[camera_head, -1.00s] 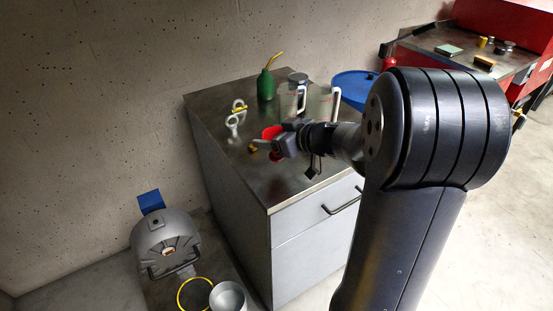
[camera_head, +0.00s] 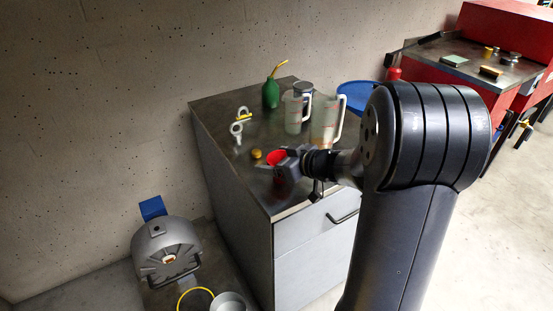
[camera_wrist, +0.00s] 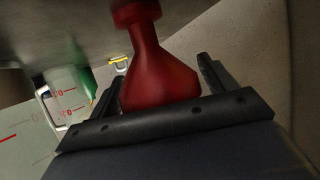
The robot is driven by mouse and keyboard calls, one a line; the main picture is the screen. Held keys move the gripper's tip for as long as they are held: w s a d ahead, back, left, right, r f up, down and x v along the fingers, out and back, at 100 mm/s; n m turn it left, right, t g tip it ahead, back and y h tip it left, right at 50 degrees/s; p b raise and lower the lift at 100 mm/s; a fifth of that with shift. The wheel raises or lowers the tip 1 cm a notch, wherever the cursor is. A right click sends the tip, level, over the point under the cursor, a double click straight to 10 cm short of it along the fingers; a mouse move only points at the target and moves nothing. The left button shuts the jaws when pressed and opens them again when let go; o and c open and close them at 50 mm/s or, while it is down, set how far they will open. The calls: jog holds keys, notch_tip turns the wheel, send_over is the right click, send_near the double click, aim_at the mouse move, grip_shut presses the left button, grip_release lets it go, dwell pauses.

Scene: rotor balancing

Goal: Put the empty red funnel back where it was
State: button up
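The red funnel (camera_head: 276,156) is at my gripper (camera_head: 279,165), over the front part of the metal cabinet top (camera_head: 221,114). Beyond the neck more red shows; I cannot tell whether that is funnel or a reflection. Whether the funnel touches the cabinet top is hidden by my gripper.
A small brass piece (camera_head: 257,154) lies just left of the funnel. Behind are a white ring-handled item (camera_head: 237,130), a green oil bottle (camera_head: 271,93) and two clear jugs, one (camera_head: 293,113) left of the other (camera_head: 324,125). A blue drum (camera_head: 356,95) stands beyond the cabinet.

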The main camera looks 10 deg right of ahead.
jog(key=shift+o, duration=0.7)
jog(key=shift+d+r, duration=0.1)
jog(key=shift+r, duration=0.15)
jog(key=p+v, duration=0.2)
jog(key=v, duration=0.9)
jog(key=shift+s+d, duration=0.25)
jog(key=shift+s, duration=0.1)
